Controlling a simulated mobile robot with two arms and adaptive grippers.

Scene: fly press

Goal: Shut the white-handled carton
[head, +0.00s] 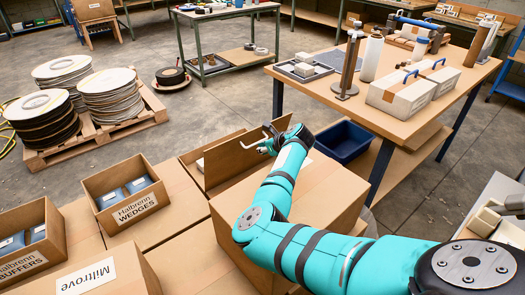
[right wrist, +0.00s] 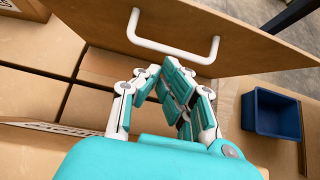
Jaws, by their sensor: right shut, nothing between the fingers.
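The white-handled carton's lid is a brown panel (head: 236,164) standing raised beyond my right arm in the head view. In the right wrist view the panel (right wrist: 105,22) fills the top, with a white bar handle (right wrist: 178,53) on its near face. My right gripper (head: 268,142) is close in front of the panel. In the right wrist view its teal-padded fingers (right wrist: 172,88) are shut and empty, just short of the handle and not around it. Whether a fingertip touches the panel I cannot tell. My arm hides part of the carton. My left gripper is not in view.
Small open boxes (head: 128,193) of blue packs stand at left on larger cartons. A blue bin (head: 342,141) sits right of the carton, beside a workbench (head: 400,128) bearing white boxes. A pallet of reels (head: 75,148) stands at back left. Floor between is clear.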

